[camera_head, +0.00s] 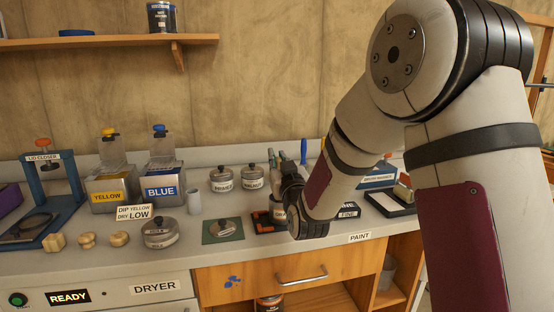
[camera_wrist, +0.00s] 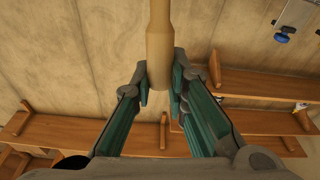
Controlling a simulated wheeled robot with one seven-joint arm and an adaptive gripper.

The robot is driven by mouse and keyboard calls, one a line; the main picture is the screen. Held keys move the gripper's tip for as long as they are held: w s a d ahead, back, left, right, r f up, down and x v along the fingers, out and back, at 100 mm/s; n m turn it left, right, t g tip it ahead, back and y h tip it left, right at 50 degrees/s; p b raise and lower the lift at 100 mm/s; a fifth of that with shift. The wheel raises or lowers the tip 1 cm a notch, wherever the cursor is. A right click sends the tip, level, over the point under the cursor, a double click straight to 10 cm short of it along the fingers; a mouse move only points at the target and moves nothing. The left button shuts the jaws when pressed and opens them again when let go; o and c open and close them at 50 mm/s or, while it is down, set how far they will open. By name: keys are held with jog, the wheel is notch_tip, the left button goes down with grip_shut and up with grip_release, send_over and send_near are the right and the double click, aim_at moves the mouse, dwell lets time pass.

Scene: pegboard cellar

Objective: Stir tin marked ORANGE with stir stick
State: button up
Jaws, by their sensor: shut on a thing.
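My gripper (camera_wrist: 161,88) is shut on a pale wooden rod (camera_wrist: 159,48), which looks like the stir stick. In the wrist view the rod runs up out of the picture from between the fingertips. In the head view my gripper (camera_head: 293,190) is over the back half of the counter, partly hidden by its own wrist, and the rod cannot be made out there.
YELLOW (camera_head: 107,197) and BLUE (camera_head: 160,191) dispensers stand at the back left, beside a grey cup (camera_head: 193,202). PRIMER (camera_head: 222,180) and another lidded pot (camera_head: 252,178) are behind. A green mat (camera_head: 210,238) lies in front. A black tray (camera_head: 388,205) is at the right.

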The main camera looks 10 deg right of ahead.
jog(key=shift+w+d+f+b, duration=0.1)
jog(key=shift+w+f+b, duration=0.05)
jog(key=shift+f+b, duration=0.65)
jog(key=shift+w+d+f+b, duration=0.1)
jog(key=shift+w+f+b, duration=0.05)
jog(key=shift+f+b, duration=0.6)
jog(key=shift+a, duration=0.15)
